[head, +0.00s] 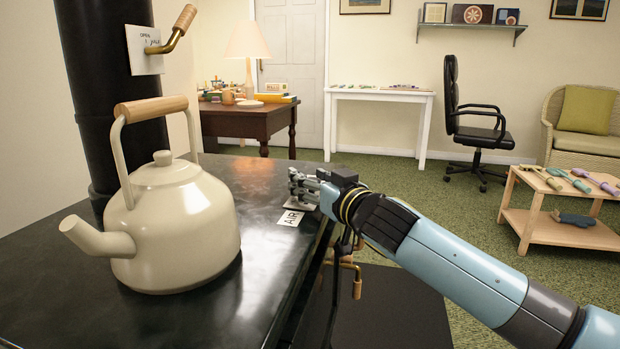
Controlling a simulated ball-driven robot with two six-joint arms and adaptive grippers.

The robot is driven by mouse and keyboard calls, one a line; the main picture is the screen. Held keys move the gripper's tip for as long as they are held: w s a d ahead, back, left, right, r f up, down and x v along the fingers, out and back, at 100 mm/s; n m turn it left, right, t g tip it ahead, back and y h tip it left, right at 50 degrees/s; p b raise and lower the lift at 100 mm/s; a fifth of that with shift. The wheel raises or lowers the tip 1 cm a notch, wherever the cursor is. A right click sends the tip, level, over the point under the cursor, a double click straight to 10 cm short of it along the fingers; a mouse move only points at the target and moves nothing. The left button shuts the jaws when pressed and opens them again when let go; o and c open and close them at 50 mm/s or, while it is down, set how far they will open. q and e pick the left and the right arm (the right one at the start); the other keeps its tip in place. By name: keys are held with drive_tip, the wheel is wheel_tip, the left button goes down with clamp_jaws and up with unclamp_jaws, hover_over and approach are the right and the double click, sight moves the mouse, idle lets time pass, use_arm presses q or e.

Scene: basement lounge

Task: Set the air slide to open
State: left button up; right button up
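The black stove top (275,245) fills the lower left. A white label reading AIR (291,218) lies near its right edge. My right gripper (299,190) reaches in from the right, low over that edge, just behind the label. Its grey fingers are small and overlap, so I cannot tell whether they are open or shut, or touching anything. I cannot make out the air slide itself; the gripper and wrist cover the area beside the label. My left gripper is not in view.
A cream kettle (178,228) with a wooden handle stands on the stove, left of my gripper. Behind it rises the black flue (105,85), with a labelled wood-and-brass handle (176,30). A wood-and-brass handle (357,287) hangs below my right wrist.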

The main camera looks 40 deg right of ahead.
drive_tip(key=c, duration=0.9)
clamp_jaws()
